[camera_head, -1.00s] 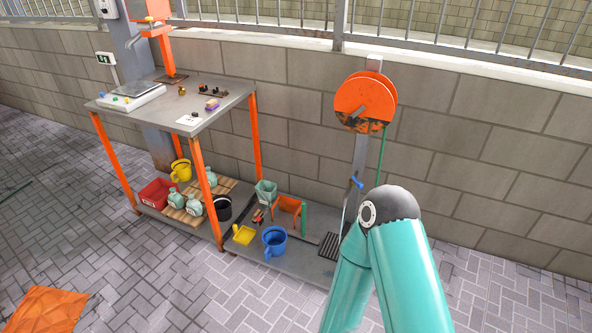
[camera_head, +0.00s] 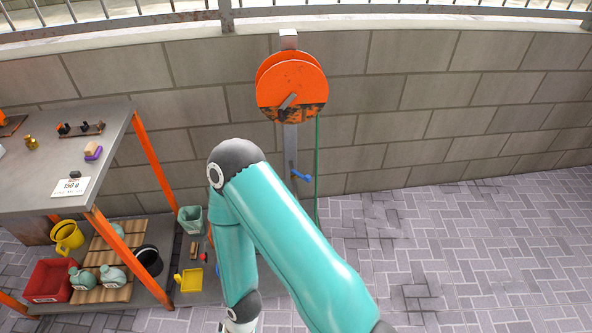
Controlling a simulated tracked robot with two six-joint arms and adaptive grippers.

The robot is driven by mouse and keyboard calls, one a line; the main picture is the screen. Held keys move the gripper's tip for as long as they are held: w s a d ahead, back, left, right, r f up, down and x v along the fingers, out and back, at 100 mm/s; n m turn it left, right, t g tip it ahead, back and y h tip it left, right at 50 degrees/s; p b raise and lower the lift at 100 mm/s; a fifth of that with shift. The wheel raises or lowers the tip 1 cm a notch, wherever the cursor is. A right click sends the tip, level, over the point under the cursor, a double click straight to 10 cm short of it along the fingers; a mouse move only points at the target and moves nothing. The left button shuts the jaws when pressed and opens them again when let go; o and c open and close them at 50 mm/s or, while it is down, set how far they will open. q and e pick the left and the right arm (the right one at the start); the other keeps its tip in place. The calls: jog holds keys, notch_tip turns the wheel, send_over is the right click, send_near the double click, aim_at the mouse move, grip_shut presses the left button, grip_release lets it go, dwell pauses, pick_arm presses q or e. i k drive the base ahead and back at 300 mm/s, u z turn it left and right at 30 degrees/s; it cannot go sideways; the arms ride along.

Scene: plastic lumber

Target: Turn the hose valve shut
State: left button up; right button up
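A small blue valve handle (camera_head: 302,176) sits on the grey post (camera_head: 290,150) below the orange hose reel (camera_head: 292,88). The handle sticks out to the right and tilts slightly down. A green hose (camera_head: 317,160) hangs from the reel just right of the handle. One teal arm of mine comes in from the bottom, right of centre, and its elbow bends left of the post. Its forearm runs down out of the picture, and its gripper does not show. My other arm and gripper are also out of view.
A workbench (camera_head: 95,140) with orange legs stands at the left. Its lower shelf holds a red crate (camera_head: 54,283), a yellow watering can (camera_head: 66,236) and a black bucket (camera_head: 149,260). A green container (camera_head: 190,219) stands nearer the post. The paving at the right is clear.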

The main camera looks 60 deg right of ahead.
aim_at(307, 179)
jog(key=z, duration=0.6)
jog(key=i, duration=1.1)
jog(key=z, duration=0.95)
jog(key=k, duration=0.9)
jog(key=z, duration=0.15)
jog(key=i, duration=0.95)
jog(key=u, duration=0.05)
